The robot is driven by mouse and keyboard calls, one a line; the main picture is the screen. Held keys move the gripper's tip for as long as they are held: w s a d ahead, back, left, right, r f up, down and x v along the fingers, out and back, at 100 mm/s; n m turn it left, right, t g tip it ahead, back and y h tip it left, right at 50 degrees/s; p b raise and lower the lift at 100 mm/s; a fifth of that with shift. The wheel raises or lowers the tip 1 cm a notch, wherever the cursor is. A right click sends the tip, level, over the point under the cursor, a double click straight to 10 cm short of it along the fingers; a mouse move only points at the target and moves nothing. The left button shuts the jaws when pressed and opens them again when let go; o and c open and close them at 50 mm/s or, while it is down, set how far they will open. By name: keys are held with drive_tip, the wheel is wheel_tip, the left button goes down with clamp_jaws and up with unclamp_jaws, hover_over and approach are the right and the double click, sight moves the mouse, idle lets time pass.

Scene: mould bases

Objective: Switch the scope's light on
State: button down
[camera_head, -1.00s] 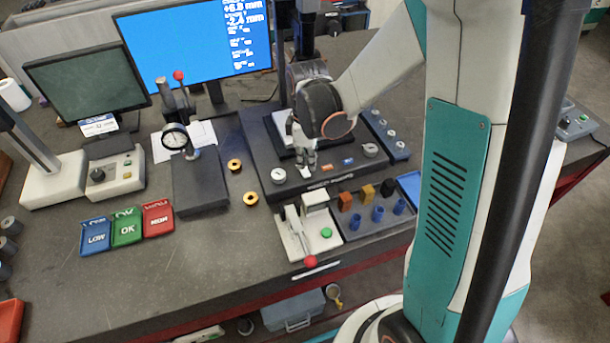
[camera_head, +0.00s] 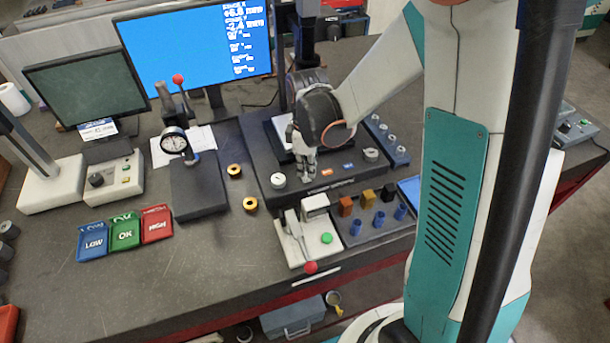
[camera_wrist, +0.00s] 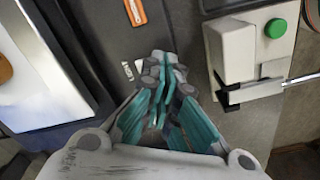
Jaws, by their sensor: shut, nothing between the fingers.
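The scope's dark base (camera_head: 257,158) stands at the back middle of the bench; its black column (camera_head: 306,35) rises behind. On its front are a white dial knob (camera_head: 278,180), an orange rocker-like switch (camera_head: 327,170), a blue one (camera_head: 347,167) and a grey knob (camera_head: 371,154). My gripper (camera_head: 305,177) is shut and empty, pointing down over the front part, just left of the orange switch. In the wrist view its closed fingers (camera_wrist: 163,72) are apart from the orange switch (camera_wrist: 135,12), near a small white label. My wrist partly hides the stage.
In front stands a beige fixture (camera_head: 300,250) with a green button and red-tipped lever; its box (camera_wrist: 240,50) is close right of my fingers in the wrist view. A tray (camera_head: 365,228) of coloured blocks is beside it. A dial-gauge stand (camera_head: 200,190) is left.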

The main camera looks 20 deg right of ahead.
sight(307, 181)
drive_tip(key=shift+f+b, duration=0.9)
drive_tip(key=shift+f, duration=0.15)
idle(1.1)
drive_tip(key=shift+r+p, duration=2.25)
drive_tip(key=shift+r, duration=1.25)
drive_tip(key=s+r+m+t+b, duration=0.3)
drive_tip(key=s+m+t+b, duration=0.4)
drive_tip(key=s+m+b, duration=0.5)
drive_tip(key=s, duration=0.3)
drive_tip(key=shift+r+b, duration=0.2)
drive_tip(key=shift+b, duration=0.15)
